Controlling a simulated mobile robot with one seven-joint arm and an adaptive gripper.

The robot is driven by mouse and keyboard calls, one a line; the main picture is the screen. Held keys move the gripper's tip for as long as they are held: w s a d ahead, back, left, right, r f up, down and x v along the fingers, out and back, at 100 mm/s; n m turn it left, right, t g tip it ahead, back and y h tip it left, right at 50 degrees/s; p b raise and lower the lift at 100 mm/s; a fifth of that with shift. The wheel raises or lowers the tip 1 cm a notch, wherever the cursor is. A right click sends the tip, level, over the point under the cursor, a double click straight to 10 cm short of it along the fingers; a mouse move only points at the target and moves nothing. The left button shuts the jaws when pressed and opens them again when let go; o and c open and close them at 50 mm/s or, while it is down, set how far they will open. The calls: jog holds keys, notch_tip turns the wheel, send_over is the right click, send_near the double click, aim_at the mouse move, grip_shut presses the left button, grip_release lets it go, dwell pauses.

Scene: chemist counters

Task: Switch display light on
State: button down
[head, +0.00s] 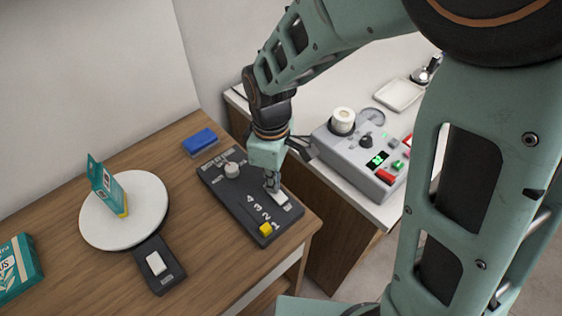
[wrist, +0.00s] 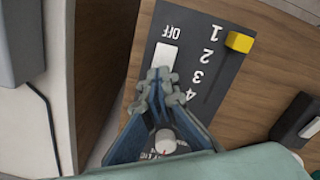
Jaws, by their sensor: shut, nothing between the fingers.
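A dark control panel (head: 240,205) lies on the wooden counter. It carries a white switch (head: 281,199), a yellow slider (head: 265,229) by the number 1, and a pale round knob (head: 232,170). My gripper (head: 272,187) is shut and empty, pointing down at the panel, with its tips right beside the white switch. In the wrist view my fingertips (wrist: 162,76) overlap the lower end of the white switch (wrist: 166,54), and the word OFF is printed at its far end. I cannot tell whether the tips touch it. The knob also shows between my fingers (wrist: 165,141).
A round white turntable (head: 150,222) bearing a teal box (head: 107,190) has its own switch (head: 156,264). A blue block (head: 199,141) lies behind the panel. A grey device (head: 352,155) with a green display stands on the white counter to the right.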

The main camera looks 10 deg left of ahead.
jog(key=shift+f, duration=0.35)
jog(key=shift+r, duration=0.2)
notch_tip(320, 180, up, 7)
jog(key=p, duration=0.5)
jog(key=shift+f, duration=0.15)
dwell(0.5)
